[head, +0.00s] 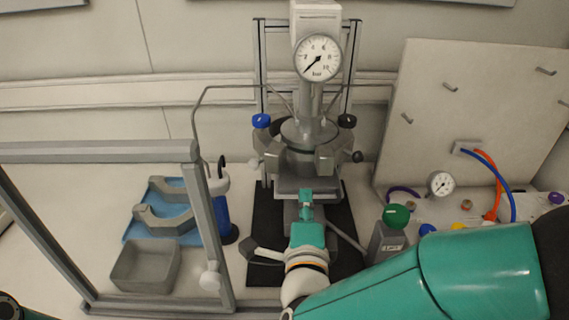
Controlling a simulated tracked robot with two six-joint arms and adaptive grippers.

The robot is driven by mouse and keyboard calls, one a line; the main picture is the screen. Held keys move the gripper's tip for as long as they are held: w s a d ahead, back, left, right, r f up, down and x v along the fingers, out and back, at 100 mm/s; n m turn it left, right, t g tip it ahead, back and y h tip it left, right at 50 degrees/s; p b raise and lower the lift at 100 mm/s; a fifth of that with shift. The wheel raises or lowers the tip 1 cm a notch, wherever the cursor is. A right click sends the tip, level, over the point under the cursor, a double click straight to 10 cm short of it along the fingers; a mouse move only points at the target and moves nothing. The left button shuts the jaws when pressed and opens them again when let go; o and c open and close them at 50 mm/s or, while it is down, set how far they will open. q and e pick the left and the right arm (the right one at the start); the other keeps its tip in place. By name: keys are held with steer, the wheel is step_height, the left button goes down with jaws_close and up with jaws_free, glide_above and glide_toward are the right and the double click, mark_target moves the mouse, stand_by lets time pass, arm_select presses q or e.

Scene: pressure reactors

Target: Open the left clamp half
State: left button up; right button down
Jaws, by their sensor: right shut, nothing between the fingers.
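The reactor (307,131) stands upright at the centre back, under a round pressure gauge (318,58). Grey angular clamp-like blocks surround its neck, the left one (272,158) and the right one (329,160). I cannot tell whether they are closed together. Two grey C-shaped pieces (163,218) lie on a blue tray (190,239) at the left. My right gripper (305,196) is shut and empty, just in front of the reactor and below the clamp blocks. The gripper and arm hide part of the lower stand. My left gripper is not in view.
A grey metal frame (207,225) stands between the blue tray and the reactor. A grey open box (145,266) and a blue bottle (222,214) are near it. A green-capped button box (390,236) stands to the right. A leaning panel (470,120) fills the back right.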

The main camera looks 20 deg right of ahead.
arm_select(q)
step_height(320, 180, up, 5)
steer(key=p, duration=0.3)
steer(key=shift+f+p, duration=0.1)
steer(key=shift+p, duration=0.3)
arm_select(e)
steer(key=w+a, duration=0.1)
steer(key=w, duration=0.7)
steer(key=shift+a, duration=0.15)
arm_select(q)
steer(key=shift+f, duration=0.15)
arm_select(e)
steer(key=shift+w+f, duration=0.1)
